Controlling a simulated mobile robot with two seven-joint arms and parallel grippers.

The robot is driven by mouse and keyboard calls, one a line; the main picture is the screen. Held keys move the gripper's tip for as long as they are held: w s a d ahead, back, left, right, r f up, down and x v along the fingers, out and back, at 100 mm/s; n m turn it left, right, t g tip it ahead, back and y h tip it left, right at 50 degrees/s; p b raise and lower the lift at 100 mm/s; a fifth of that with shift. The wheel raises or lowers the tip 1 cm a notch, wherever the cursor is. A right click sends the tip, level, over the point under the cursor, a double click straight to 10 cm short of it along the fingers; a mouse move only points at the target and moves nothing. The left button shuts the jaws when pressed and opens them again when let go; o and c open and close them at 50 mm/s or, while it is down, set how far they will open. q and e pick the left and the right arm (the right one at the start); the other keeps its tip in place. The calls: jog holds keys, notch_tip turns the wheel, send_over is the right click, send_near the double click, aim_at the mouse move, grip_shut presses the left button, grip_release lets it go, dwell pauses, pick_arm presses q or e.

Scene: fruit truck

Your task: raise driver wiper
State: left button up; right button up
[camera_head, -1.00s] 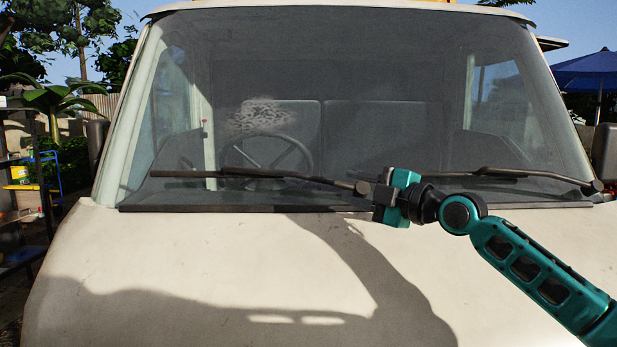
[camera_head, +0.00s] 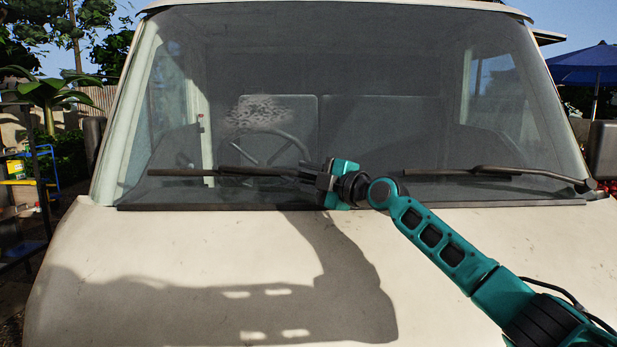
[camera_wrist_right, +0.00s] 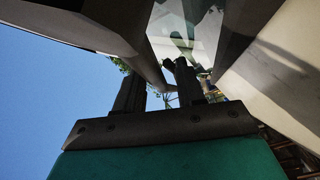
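The driver wiper (camera_head: 225,172) is a thin dark bar lying low across the windshield (camera_head: 390,110), in front of the steering wheel. My right gripper (camera_head: 308,176) is at the wiper's right-hand part, near the windshield's lower edge, and covers that end of it. In the right wrist view the two dark fingers (camera_wrist_right: 158,82) stand apart. A dark bar (camera_wrist_right: 146,62), which looks like part of the wiper, runs toward the gap between them. I cannot tell whether the fingers touch it. My left gripper is not in view.
The other wiper (camera_head: 475,171) lies on the right of the windshield. The pale hood (camera_head: 130,260) spreads below, with my arm's shadow on it. A shelf with coloured items (camera_head: 20,175) stands at the far left, and a blue umbrella (camera_head: 590,65) at the far right.

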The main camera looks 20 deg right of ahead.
grip_shut()
dwell(0.3)
dwell(0.3)
